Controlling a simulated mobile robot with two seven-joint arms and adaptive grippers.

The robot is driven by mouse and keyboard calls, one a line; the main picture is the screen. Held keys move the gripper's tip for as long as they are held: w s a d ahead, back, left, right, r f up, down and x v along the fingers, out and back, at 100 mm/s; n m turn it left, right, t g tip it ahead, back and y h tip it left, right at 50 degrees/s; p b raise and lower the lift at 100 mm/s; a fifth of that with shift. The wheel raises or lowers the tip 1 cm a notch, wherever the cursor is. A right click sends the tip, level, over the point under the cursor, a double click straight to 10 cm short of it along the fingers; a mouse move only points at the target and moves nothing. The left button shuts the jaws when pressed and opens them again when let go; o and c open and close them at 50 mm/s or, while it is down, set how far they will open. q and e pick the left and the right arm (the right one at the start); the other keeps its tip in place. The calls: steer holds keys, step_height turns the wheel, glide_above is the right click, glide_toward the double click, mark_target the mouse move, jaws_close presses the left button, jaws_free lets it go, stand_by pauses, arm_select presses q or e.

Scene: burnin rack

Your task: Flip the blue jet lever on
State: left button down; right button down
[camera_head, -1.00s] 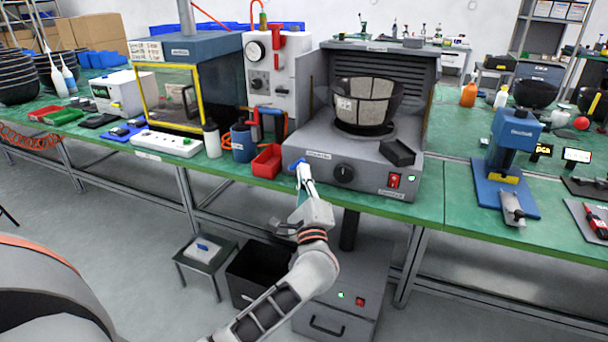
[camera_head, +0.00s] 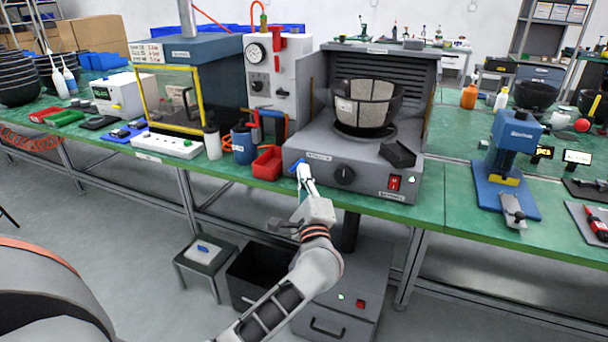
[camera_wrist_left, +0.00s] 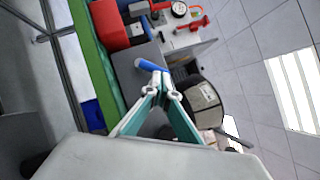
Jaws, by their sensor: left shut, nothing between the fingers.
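The blue jet lever (camera_head: 299,166) is on the front left of a grey burn-in machine (camera_head: 375,180) on the green bench. In the left wrist view the blue lever (camera_wrist_left: 152,66) lies just beyond my fingertips, tilted across them. My left gripper (camera_head: 305,181) reaches up from below to the machine's front, and its tips are at or very near the lever. In the left wrist view its fingers (camera_wrist_left: 161,85) converge and are shut with nothing between them. I cannot tell whether the tips touch the lever. My right gripper is not in view.
A black knob (camera_head: 344,174) and a red switch (camera_head: 394,182) are right of the lever on the machine front. A red bin (camera_head: 267,163) stands close on the left. The bench edge runs below.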

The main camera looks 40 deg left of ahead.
arm_select(q)
steer(key=shift+r+n, duration=0.2)
steer(key=shift+n, duration=0.3)
stand_by(0.4)
steer(key=shift+a+r+g, duration=0.1)
steer(key=shift+g, duration=0.2)
steer(key=shift+a+r+n+g, duration=0.15)
steer(key=shift+n+g, duration=0.25)
steer(key=shift+n, duration=0.3)
stand_by(0.4)
steer(key=shift+s+r+n, duration=0.1)
steer(key=shift+r+n, duration=0.05)
steer(key=shift+n, duration=0.35)
stand_by(0.9)
steer(key=shift+g+h, duration=0.3)
steer(key=shift+a+r+n+g+h, duration=0.25)
steer(key=shift+r+n+g+h, duration=0.05)
steer(key=shift+n, duration=0.5)
stand_by(1.6)
steer(key=shift+a+r+n, duration=0.1)
steer(key=shift+n, duration=0.2)
stand_by(1.0)
